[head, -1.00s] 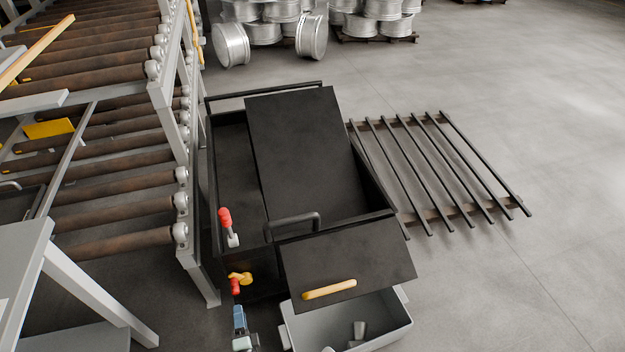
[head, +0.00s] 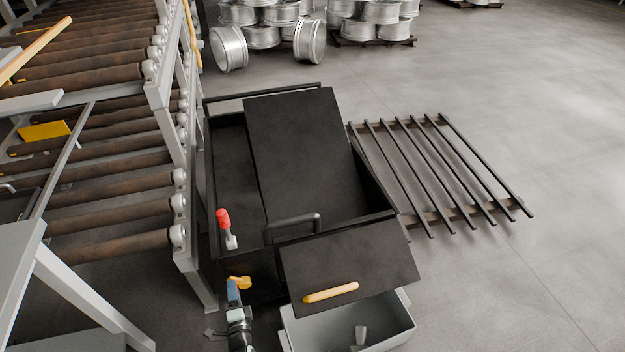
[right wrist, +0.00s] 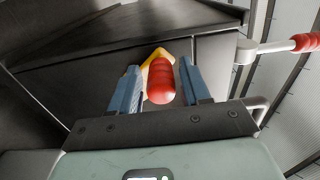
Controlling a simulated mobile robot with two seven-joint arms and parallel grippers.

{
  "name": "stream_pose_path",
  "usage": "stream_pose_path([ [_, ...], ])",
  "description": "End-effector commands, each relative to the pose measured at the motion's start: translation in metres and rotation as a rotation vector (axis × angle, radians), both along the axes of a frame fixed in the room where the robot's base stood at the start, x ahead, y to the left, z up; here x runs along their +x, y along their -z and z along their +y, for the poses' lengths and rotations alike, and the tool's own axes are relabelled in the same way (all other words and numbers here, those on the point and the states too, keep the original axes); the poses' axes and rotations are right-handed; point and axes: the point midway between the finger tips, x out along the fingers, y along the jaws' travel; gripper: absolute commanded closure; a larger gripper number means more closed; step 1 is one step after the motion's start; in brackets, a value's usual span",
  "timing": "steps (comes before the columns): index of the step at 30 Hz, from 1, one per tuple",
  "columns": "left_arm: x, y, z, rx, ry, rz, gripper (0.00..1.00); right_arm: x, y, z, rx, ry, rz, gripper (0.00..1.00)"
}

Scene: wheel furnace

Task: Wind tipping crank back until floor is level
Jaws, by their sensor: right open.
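The crank has a yellow arm (head: 240,282) on the front of a black box (head: 262,268), low at its left. Its red knob (right wrist: 160,88) shows in the right wrist view, with the yellow arm (right wrist: 156,58) behind it. My right gripper (head: 233,291) is at the crank and hides the knob in the head view. In the right wrist view its blue fingers (right wrist: 158,72) are open, one on each side of the knob, with gaps visible. A black plate (head: 298,150) lies tilted in the box. My left gripper is not in view.
A red-tipped lever (head: 224,222) stands just above the crank and shows in the right wrist view (right wrist: 305,42). A black flap with a yellow handle (head: 331,292) overhangs a grey bin (head: 290,328). A roller rack (head: 178,235) stands close left.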

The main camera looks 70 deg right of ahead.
Motion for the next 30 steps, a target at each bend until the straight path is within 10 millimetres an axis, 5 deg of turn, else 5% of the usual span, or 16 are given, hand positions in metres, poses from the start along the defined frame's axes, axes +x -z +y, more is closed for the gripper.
stream_pose_path([
  [8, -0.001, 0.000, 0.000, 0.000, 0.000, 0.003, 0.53, 0.001, 0.000, -0.001, 0.000, 0.000, 0.000, 0.53],
  [13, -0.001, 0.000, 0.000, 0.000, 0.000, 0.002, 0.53, 0.001, 0.000, -0.001, 0.000, 0.000, 0.000, 1.00],
  [30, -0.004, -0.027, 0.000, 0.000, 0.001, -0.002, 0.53, -0.026, -0.013, -0.021, 0.000, 0.004, 0.002, 1.00],
])
